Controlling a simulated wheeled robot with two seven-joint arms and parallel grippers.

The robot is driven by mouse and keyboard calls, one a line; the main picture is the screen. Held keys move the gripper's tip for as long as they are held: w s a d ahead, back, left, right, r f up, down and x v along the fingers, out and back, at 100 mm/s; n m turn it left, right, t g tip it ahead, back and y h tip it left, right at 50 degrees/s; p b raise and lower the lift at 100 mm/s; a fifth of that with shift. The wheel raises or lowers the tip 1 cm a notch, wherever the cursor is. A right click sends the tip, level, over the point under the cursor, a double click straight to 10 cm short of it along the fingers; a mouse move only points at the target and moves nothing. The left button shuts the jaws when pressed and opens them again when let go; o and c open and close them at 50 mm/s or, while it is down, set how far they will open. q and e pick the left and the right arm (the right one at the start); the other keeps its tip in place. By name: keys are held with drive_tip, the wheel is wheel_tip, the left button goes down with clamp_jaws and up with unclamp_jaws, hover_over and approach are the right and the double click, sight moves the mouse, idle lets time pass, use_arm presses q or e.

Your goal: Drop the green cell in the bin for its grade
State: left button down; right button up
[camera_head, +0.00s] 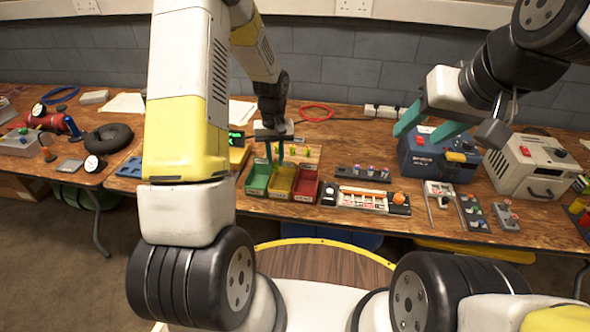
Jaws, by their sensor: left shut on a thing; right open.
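Three small open bins stand side by side near the table's front edge: a green bin (257,180), a yellow bin (281,184) and a red bin (306,186). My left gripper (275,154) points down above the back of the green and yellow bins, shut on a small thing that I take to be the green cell. My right gripper (428,128) is open and empty, in front of the blue power box (432,163) and well right of the bins.
A tester with a green display (237,140) stands left behind the bins. Small yellow-green pieces (309,151) stand behind the red bin. A white box (530,165) stands further right.

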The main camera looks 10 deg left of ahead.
sight(276, 169)
use_arm(q)
drive_tip(key=shift+f, duration=2.5)
drive_tip(key=c, duration=1.2)
unclamp_jaws()
drive_tip(key=shift+r, duration=0.1)
wheel_tip(276, 169, up, 8)
drive_tip(key=shift+f, duration=0.15)
